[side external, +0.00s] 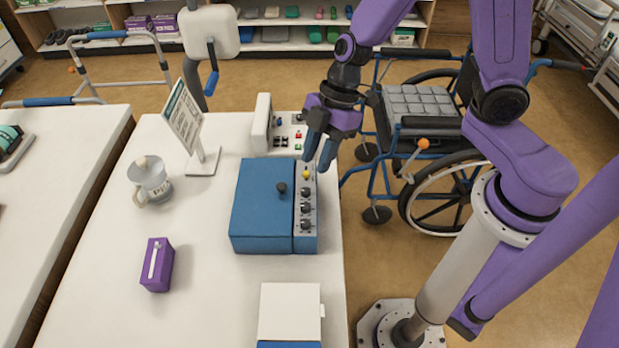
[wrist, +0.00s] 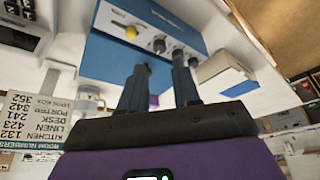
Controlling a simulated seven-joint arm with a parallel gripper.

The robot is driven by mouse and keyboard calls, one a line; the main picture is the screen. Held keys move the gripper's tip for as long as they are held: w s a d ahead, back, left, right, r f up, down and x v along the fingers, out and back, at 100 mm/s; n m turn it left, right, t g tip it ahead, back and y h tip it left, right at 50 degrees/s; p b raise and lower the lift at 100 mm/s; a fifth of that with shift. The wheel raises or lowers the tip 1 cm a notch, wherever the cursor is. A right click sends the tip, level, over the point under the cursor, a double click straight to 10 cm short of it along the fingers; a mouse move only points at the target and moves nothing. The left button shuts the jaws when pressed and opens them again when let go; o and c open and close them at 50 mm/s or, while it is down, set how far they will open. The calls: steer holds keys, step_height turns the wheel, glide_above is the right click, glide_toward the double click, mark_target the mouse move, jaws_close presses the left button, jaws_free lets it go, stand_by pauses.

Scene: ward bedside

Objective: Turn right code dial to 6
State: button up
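The blue box (side external: 262,205) stands on the white table, with a grey panel along its right side in the side external view. The panel carries a yellow knob (side external: 306,174) and a row of three dark dials (side external: 305,208); their settings are too small to read. The wrist view shows the yellow knob (wrist: 131,32) and the dials (wrist: 158,46), one partly hidden behind a finger. My gripper (side external: 316,161) points down near the panel's yellow-knob end. In the wrist view its fingers (wrist: 160,65) are apart, with nothing between them; contact with a dial cannot be told.
A white device (side external: 264,125) with coloured buttons stands close behind my gripper. A sign (side external: 184,117) listing room numbers, a jug (side external: 150,181), a purple box (side external: 157,264) and a white-topped box (side external: 290,312) are on the table. A wheelchair (side external: 420,110) stands beyond the table's right edge.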

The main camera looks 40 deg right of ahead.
mark_target(306, 190)
steer(key=shift+x, duration=3.1)
steer(key=shift+c, duration=0.3)
jaws_close()
